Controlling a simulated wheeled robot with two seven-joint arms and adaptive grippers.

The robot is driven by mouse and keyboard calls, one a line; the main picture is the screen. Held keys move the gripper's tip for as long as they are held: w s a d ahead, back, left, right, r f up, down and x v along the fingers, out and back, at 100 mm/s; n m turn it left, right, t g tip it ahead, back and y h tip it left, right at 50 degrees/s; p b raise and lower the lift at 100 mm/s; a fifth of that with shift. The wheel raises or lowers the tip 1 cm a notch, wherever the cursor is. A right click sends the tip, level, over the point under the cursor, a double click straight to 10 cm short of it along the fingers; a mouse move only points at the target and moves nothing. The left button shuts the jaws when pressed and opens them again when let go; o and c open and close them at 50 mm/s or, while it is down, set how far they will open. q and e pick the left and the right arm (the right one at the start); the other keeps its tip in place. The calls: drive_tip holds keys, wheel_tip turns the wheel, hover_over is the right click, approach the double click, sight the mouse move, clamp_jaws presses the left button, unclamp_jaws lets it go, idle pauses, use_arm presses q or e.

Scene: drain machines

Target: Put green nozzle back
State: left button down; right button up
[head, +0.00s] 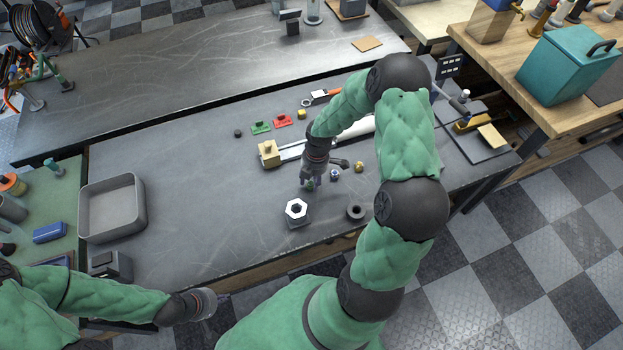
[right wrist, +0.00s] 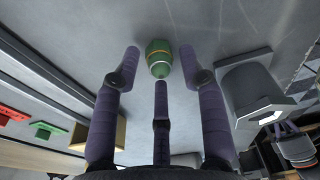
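The green nozzle (right wrist: 159,58) has a copper-coloured ring and a pale tip and sits between the fingertips of my right gripper (right wrist: 160,62) in the right wrist view. Gaps show between it and the two side fingers, so the gripper is open around it. In the head view my right gripper (head: 311,184) points down at the grey bench, mostly hiding the nozzle. A green block (head: 261,127) and a red block (head: 283,120) lie farther back; they also show at the left of the right wrist view. My left gripper (head: 203,303) is at lower left, its fingers unclear.
A grey tray (head: 139,207) is at left. The middle-left bench is clear.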

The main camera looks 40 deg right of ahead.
wheel_tip(320, 180, up, 12)
drive_tip(key=d+p, duration=0.1)
drive_tip(key=p, duration=0.4)
drive_tip(key=shift+d, duration=0.2)
drive_tip(key=shift+s, duration=0.1)
idle(0.5)
